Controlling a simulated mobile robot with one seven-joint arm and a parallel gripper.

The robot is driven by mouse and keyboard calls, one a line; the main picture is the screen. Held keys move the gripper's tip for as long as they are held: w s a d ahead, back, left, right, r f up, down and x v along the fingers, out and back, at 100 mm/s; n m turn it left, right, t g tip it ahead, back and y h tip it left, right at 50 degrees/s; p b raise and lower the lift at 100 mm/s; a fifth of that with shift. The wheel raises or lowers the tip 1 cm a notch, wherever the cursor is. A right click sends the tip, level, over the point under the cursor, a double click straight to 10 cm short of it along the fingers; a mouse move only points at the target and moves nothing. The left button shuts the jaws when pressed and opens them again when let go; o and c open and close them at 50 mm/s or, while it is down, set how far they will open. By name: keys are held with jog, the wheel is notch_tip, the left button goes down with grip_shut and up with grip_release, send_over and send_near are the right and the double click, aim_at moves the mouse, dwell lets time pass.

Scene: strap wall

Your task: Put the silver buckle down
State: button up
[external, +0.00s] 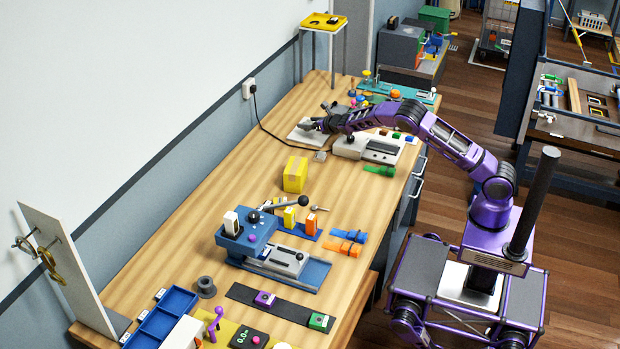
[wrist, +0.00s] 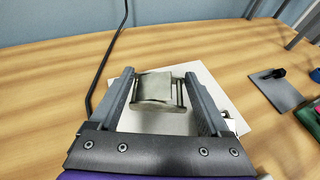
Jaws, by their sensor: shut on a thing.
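My gripper (external: 311,124) is over the far part of the wooden workbench. In the wrist view my gripper (wrist: 160,77) is shut on the silver buckle (wrist: 154,91), a small metal frame with a wide plate, between its two grey fingers. The buckle is over a flat white pad (wrist: 222,84), which also shows beneath my gripper in the external view (external: 298,136). I cannot tell whether the buckle touches the pad. In the external view the held buckle is too small and covered to make out.
A black cable (wrist: 107,60) runs along the bench left of my gripper. A white device (external: 350,148) stands beside my arm, with a small grey piece (external: 320,156) near it. A yellow box (external: 295,174) stands nearer. Bare wood lies left of the pad.

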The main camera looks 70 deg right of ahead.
aim_at(309, 134)
jog(key=shift+f, duration=1.6)
jog(key=shift+f+b, duration=0.2)
jog(key=shift+b, duration=0.15)
jog(key=o, duration=1.4)
jog(key=shift+r, duration=0.15)
